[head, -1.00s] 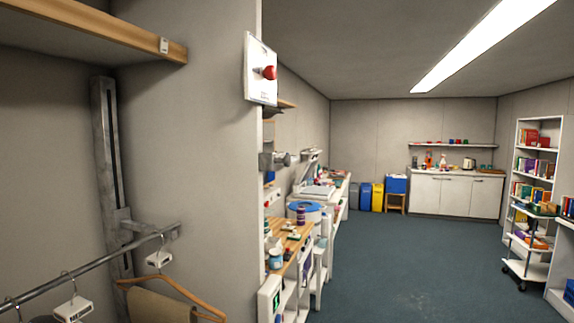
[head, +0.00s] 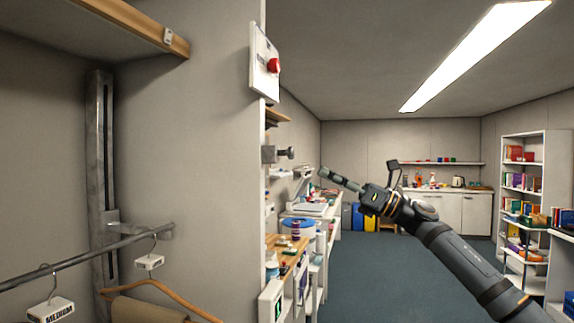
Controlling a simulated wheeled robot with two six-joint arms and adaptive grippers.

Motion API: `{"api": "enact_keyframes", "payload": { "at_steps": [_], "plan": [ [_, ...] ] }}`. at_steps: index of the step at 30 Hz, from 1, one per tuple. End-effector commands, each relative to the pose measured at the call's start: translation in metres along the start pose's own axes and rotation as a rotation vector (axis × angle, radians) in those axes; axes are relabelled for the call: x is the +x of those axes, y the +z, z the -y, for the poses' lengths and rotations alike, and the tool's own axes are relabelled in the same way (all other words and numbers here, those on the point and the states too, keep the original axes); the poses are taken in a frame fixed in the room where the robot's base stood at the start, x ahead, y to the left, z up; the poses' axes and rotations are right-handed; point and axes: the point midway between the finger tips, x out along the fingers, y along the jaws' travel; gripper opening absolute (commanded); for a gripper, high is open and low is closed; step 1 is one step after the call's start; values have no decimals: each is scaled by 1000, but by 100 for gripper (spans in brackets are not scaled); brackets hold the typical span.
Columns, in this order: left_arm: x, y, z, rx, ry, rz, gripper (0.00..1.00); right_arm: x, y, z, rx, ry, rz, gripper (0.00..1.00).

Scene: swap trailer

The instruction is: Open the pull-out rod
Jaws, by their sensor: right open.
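A short metal rod end with a dark knob (head: 284,153) sticks out of a grey bracket on the front edge of the wall panel. It looks like the pull-out rod, with only a short piece showing. My right gripper (head: 356,167) is open and empty, to the right of the rod end and slightly lower. It is apart from the rod, with one finger pointing left towards the panel and the other pointing up. My left gripper is out of view.
A white plate with a red button (head: 264,64) is on the panel edge above the rod. A hanging rail (head: 88,256) with hangers fills the closet at left. A cluttered wooden counter (head: 283,262) stands beyond the panel. The floor (head: 365,275) at centre is open.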

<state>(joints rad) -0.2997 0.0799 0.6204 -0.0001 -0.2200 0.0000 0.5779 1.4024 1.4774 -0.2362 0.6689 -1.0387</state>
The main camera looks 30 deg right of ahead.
Motion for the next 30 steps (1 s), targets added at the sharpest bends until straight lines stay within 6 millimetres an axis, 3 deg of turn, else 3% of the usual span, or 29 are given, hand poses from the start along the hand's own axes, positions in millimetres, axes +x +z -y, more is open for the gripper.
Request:
{"api": "enact_keyframes", "payload": {
  "at_steps": [3, 11, 24, 30],
  "plan": [
    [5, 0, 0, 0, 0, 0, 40, 2, 13, -29, -112, 51, -32, 51],
    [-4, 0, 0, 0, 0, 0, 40, 9, 19, -35, -132, 62, -38, 51],
    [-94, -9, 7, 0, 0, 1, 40, 71, 24, -39, -125, 62, -34, 51],
    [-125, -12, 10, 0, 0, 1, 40, 95, 21, -40, -126, 61, -32, 51]
  ]
}}
